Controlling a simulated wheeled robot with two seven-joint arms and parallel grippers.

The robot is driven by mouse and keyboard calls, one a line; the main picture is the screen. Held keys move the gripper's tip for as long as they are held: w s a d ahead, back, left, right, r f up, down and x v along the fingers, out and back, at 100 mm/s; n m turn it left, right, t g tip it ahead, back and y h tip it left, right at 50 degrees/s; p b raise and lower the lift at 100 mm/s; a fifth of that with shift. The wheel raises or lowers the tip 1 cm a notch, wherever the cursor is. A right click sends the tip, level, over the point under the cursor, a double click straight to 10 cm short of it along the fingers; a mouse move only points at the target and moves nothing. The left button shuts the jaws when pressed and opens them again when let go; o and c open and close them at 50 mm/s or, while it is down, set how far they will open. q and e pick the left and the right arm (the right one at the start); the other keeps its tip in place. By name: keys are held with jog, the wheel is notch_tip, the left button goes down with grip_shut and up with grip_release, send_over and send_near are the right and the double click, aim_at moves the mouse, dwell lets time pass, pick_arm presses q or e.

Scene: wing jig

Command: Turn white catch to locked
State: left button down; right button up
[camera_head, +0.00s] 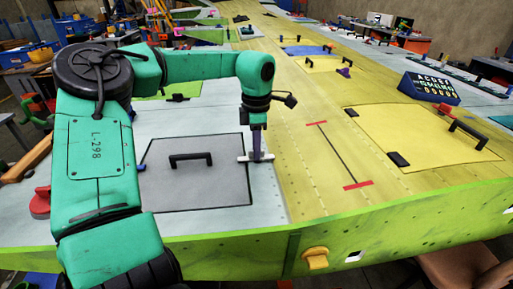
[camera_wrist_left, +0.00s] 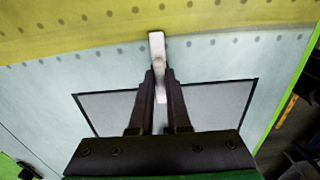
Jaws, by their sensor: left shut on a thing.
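The white catch (camera_head: 268,157) sits at the right edge of the grey hatch panel (camera_head: 215,185). It lies crosswise to that edge, with one end over the panel and the other on the pale blue skin. In the left wrist view the catch (camera_wrist_left: 156,42) runs lengthwise between the fingers. My left gripper (camera_head: 257,157) points down and is shut on the catch; its fingers (camera_wrist_left: 160,80) hide part of it. My right gripper is not in view.
A black handle (camera_head: 190,159) stands on the grey panel, and a small blue catch (camera_head: 141,168) is at its left edge. A yellow panel (camera_head: 425,135) with a black handle lies to the right. A yellow block (camera_head: 316,258) sticks out of the green front edge (camera_head: 230,253).

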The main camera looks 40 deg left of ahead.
pick_arm(q)
jog(key=shift+w+r, duration=0.1)
jog(key=shift+r, duration=0.05)
jog(key=c, duration=0.9)
grip_release()
notch_tip(320, 180, up, 14)
jog(key=shift+r+b, duration=0.25)
jog(key=shift+b, duration=0.15)
